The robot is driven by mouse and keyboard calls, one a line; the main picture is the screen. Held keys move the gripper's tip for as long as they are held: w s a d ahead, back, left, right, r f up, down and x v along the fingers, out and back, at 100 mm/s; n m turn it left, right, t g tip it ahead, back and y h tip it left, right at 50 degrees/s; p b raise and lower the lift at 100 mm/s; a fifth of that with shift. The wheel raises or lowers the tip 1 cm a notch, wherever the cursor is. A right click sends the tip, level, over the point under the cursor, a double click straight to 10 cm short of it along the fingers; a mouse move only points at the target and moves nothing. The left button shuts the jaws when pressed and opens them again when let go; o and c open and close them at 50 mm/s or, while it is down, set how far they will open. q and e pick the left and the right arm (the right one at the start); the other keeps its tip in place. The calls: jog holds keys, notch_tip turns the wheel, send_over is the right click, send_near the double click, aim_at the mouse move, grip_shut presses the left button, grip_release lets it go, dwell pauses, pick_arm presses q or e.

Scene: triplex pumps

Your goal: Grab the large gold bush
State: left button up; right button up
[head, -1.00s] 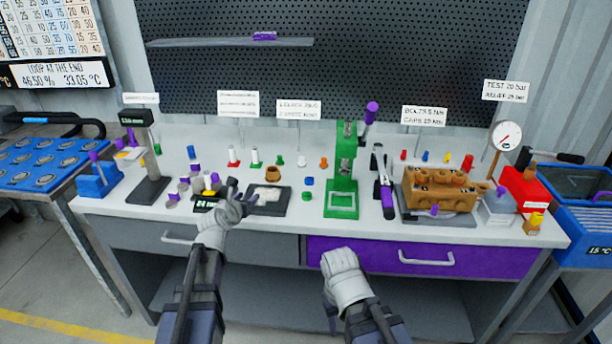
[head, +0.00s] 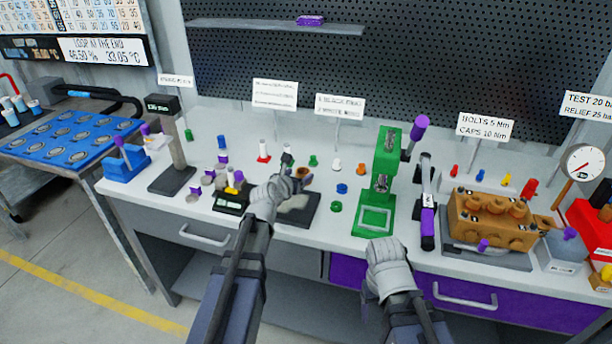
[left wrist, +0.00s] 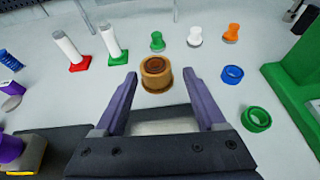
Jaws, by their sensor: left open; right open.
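The large gold bush (left wrist: 156,74) stands upright on the bench top in the left wrist view. It is a short brown-gold ring with a dark bore, just beyond the gap between my left fingertips. In the head view the bush (head: 304,173) shows partly behind my left gripper (head: 288,178). In the wrist view my left gripper (left wrist: 160,84) is open, its two purple-grey fingers apart, with nothing between them. My right gripper (head: 384,250) is open and empty in front of the bench's purple drawer, away from the bush.
A dark tray (head: 310,217) lies under my left gripper. Beyond the bush stand small green, white and orange parts (left wrist: 231,33). Blue (left wrist: 232,75) and green rings lie to its right, near the green press (head: 381,180). White posts (left wrist: 113,44) stand to its left.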

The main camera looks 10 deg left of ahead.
aim_at(300, 176)
pick_arm(q)
jog(key=shift+o, duration=0.7)
jog(key=shift+w+f, duration=0.2)
jog(key=shift+w, duration=0.15)
pick_arm(e)
jog(key=shift+f, duration=0.25)
pick_arm(q)
jog(key=shift+o, duration=0.5)
jog(key=shift+b+x, duration=0.5)
jog(key=shift+x, duration=0.5)
jog(key=shift+w+a+f+b, duration=0.1)
jog(key=shift+w+f+b, duration=0.1)
jog(key=shift+f+b, duration=0.15)
jog(key=x, duration=0.1)
jog(key=b+x, duration=0.1)
jog(key=x, duration=0.1)
jog(key=b+x, duration=0.1)
jog(key=shift+w+a+f, duration=0.1)
jog(key=shift+a+f, duration=0.2)
jog(key=shift+f, duration=0.15)
pick_arm(e)
notch_tip(300, 176, down, 4)
jog(key=shift+r, duration=0.1)
